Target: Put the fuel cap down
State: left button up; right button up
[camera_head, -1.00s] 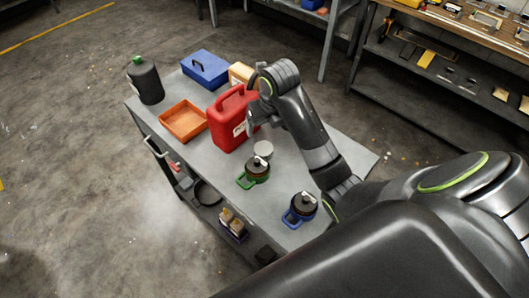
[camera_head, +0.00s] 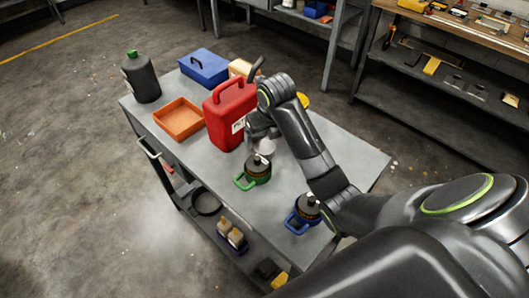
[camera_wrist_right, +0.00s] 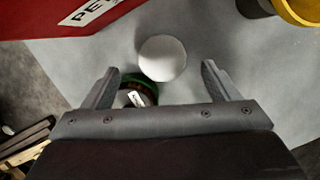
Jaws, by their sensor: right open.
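A pale round piece, which looks like the fuel cap (camera_wrist_right: 162,57), lies between and just beyond my right fingertips in the right wrist view. In the head view the cap (camera_head: 266,146) shows partly below my right gripper, beside the red can. My right gripper (camera_wrist_right: 160,70) is open, one finger to each side of the cap, with gaps on both sides. In the head view the right gripper (camera_head: 262,134) hangs over the cart top; I cannot tell its exact height. My left gripper is not in view.
The red can (camera_head: 230,115) stands close to the gripper. A green-handled pot (camera_head: 257,170) is right by the cap, and a blue-handled pot (camera_head: 306,208) stands nearer. A yellow item (camera_wrist_right: 298,10) is at upper right. An orange tray (camera_head: 180,119) sits farther left.

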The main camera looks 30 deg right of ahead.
aim_at(265, 147)
jog(key=x, duration=0.1)
jog(key=p+x, duration=0.1)
jog(key=x, duration=0.2)
jog(key=shift+s+d, duration=0.1)
jog(key=shift+s, duration=0.2)
jog(key=shift+w+f, duration=0.2)
jog(key=shift+f, duration=0.5)
jog(key=shift+c, duration=0.4)
jog(key=c, duration=1)
jog(key=shift+r, duration=0.1)
jog(key=shift+c, duration=0.2)
